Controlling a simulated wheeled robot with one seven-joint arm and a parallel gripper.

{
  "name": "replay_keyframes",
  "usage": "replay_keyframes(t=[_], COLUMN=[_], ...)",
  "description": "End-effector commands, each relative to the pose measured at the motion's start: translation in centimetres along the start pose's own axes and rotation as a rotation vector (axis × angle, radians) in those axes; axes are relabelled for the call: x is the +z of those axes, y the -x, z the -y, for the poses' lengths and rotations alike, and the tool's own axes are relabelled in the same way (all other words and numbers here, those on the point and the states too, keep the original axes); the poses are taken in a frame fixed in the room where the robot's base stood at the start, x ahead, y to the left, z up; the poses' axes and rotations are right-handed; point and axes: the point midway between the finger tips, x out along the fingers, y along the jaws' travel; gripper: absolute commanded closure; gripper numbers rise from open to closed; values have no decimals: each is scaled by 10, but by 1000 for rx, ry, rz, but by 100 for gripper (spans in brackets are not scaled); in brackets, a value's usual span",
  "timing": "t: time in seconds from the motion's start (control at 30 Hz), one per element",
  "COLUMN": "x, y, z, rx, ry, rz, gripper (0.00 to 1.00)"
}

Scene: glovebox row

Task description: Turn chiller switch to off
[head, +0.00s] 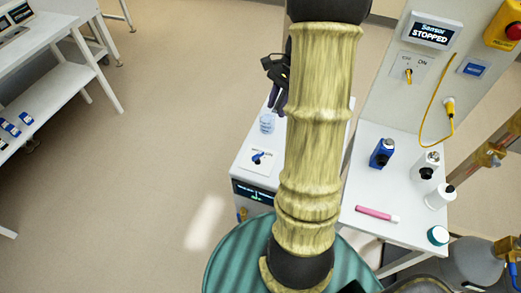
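A low white cabinet (246,148) stands left of centre in the head view, with a dark display (252,193) on its front. I take it to be the chiller, but its label is too small to read. A small blue switch (258,157) sits on a pale plate on its top. Which setting it points to cannot be read. My gripper (277,92), dark, is above the far part of the cabinet, beyond the switch and apart from it. It is partly hidden behind my yellow-sleeved arm, so its finger gap is unclear.
A clear bluish cup (267,123) stands on the cabinet near my gripper. At right, a white table (375,183) holds several bottles and a pink marker (376,213). Behind it, a panel bears a "Sensor STOPPED" sign (433,32) and a yellow switch (408,74).

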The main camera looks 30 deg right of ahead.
Motion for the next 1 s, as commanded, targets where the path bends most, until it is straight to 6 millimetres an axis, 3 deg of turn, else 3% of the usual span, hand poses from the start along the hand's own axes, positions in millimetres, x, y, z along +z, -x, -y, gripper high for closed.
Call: replay_keyframes(t=[0.17, 0.37, 1.0], x=[-1, 0, 0], y=[-3, -24, -136], z=[-1, -2, -2], rx=[-1, 3, 2], ry=[-3, -3, -2], rz=[-1, 2, 2], gripper=[67, 67, 67])
